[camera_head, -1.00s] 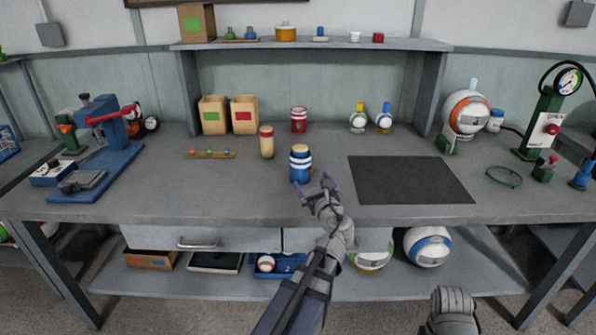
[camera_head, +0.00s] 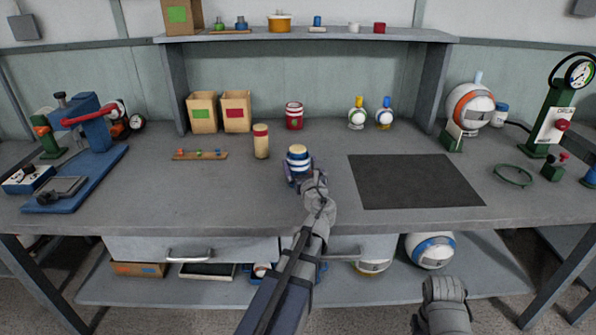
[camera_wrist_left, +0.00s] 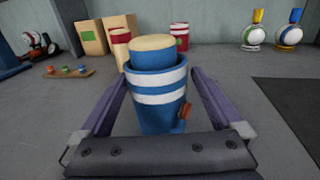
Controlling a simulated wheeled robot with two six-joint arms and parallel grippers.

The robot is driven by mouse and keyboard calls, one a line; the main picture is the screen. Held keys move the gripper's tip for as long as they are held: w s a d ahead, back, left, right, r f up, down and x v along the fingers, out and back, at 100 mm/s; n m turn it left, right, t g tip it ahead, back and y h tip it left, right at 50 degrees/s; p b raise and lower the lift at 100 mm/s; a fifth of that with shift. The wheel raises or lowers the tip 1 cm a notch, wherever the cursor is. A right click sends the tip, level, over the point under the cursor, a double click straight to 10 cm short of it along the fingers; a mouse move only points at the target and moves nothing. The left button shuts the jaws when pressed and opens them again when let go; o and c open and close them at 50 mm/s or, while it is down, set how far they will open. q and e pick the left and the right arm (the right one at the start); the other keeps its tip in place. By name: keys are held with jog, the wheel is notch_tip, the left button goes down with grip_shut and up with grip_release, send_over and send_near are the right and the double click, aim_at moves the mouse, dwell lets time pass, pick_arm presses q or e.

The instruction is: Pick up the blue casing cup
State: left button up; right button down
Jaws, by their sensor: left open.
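The blue casing cup (camera_head: 298,163) with white stripes stands upright on the bench near the middle. A blue piece with a tan top (camera_wrist_left: 152,48) sits in its mouth, and a small orange tab (camera_wrist_left: 184,117) shows low on its side. My left gripper (camera_head: 299,181) is open at the cup. In the left wrist view the cup (camera_wrist_left: 160,95) stands between the two spread fingers, with visible gaps on both sides. The cup's foot is partly hidden by the gripper body. A grey part of my right arm shows at the lower right; its fingers are not seen.
A dark mat (camera_head: 415,181) lies to the right. A small rack (camera_head: 200,155) lies left. Bare bench surrounds the cup.

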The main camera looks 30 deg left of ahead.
pick_arm(q)
jog(key=shift+x, duration=2.6)
jog(key=shift+s+a, duration=0.1)
jog(key=c, duration=1.2)
